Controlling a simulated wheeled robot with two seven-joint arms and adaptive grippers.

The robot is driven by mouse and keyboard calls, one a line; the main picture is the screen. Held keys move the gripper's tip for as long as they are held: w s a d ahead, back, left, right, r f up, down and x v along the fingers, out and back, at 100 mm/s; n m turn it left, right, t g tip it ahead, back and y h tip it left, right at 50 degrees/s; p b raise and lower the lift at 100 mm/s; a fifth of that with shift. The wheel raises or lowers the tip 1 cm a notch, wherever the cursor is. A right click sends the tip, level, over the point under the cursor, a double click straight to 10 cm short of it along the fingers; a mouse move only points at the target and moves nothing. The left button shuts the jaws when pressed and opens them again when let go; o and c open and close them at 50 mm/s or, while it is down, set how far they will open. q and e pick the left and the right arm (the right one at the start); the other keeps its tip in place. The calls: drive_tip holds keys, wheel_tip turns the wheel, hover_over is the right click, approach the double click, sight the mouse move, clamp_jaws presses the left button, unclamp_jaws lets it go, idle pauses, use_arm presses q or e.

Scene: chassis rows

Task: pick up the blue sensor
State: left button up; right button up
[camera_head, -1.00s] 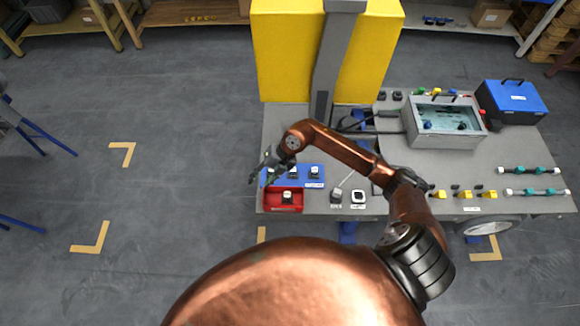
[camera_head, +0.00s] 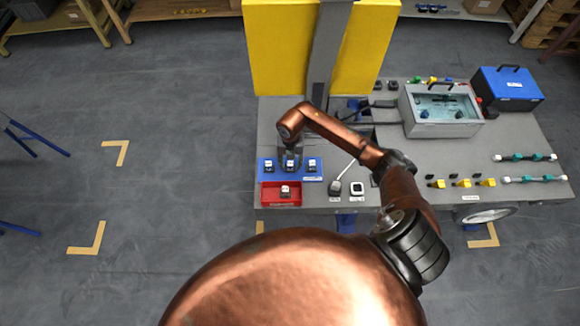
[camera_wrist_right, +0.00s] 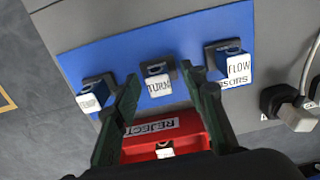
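Three small white-labelled sensors sit in a row on a blue panel (camera_head: 303,177). In the right wrist view they are a left one marked TEMP (camera_wrist_right: 92,97), a middle one whose label seems to read TURN (camera_wrist_right: 158,83), and a right one marked FLOW (camera_wrist_right: 238,68). The FLOW sensor shows a blue body; the middle one's body colour is hard to tell. My right gripper (camera_wrist_right: 161,82) is open and empty, pointing down over the panel, its fingers either side of the middle sensor in that view. In the head view the right gripper (camera_head: 290,155) is above the middle of the row.
A red REJECT bin (camera_head: 270,198) with one small part in it lies at the near side of the panel. A cabled connector (camera_head: 335,187) and a white-faced part (camera_head: 357,188) stand to the right. A grey case (camera_head: 410,125) is farther right. A yellow panel (camera_head: 270,60) rises behind.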

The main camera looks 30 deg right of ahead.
drive_tip(key=shift+f, duration=0.2)
clamp_jaws()
idle(0.3)
